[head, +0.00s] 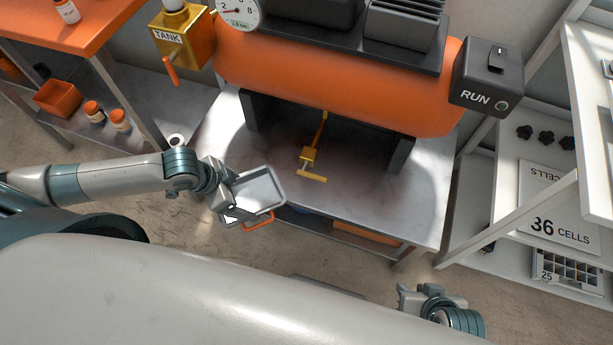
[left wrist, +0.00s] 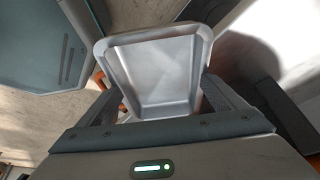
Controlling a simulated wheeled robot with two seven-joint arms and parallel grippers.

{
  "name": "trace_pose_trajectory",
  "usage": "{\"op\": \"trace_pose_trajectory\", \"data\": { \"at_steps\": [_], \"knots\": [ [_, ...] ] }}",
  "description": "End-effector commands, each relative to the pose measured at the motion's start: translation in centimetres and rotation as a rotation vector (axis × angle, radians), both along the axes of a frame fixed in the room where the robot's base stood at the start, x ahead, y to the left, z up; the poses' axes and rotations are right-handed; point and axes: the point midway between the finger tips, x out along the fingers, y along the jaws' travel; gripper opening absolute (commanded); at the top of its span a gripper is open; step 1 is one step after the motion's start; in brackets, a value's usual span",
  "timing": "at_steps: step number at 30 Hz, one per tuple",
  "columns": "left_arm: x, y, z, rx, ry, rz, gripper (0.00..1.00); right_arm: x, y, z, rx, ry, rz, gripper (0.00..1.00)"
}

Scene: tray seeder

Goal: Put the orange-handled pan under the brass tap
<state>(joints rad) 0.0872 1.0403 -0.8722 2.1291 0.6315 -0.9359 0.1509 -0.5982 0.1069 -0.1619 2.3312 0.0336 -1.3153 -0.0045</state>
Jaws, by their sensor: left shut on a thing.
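The pan (head: 264,187) is a shallow, rectangular, silver-grey tray with an orange handle (head: 258,222). My left gripper (head: 236,198) is shut on the pan and holds it near the front left edge of the grey bench. In the left wrist view the pan (left wrist: 155,75) sits between the two fingers, with its empty inside showing. The brass tap (head: 308,157) hangs under the orange tank, to the right of and behind the pan. The pan is apart from the tap. My right gripper (head: 408,300) is at the bottom right, away from both; its opening is unclear.
The orange tank (head: 330,75) stands on black legs (head: 402,154) over the bench (head: 370,200). The bench top around the tap is clear. A brass TANK box (head: 183,42) stands left of the tank. A white shelf unit (head: 515,205) stands at the right.

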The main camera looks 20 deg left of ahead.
Motion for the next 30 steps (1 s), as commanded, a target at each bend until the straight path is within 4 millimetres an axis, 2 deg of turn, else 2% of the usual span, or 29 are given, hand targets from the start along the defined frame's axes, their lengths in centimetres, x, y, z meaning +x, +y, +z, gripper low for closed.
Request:
{"op": "trace_pose_trajectory", "data": {
  "at_steps": [5, 18, 24, 30],
  "knots": [
    [1.6, -1.7, 0.1, -0.004, -0.003, 0.0, 0.62, 0.0, 0.0, 0.0, 0.0, -0.002, 0.0, 0.31],
    [7.9, -8.5, 0.1, -0.004, -0.003, 0.0, 0.62, 0.3, 0.3, -0.1, 0.011, -0.017, 0.001, 0.31],
    [9.3, -9.9, 0.0, -0.001, -0.001, 0.0, 0.62, 0.4, 0.6, 0.0, 0.018, -0.027, 0.004, 0.31],
    [9.4, -10.0, 0.0, -0.001, -0.001, 0.0, 0.62, 0.2, 0.7, 0.1, 0.021, -0.029, 0.005, 0.31]
  ]
}}
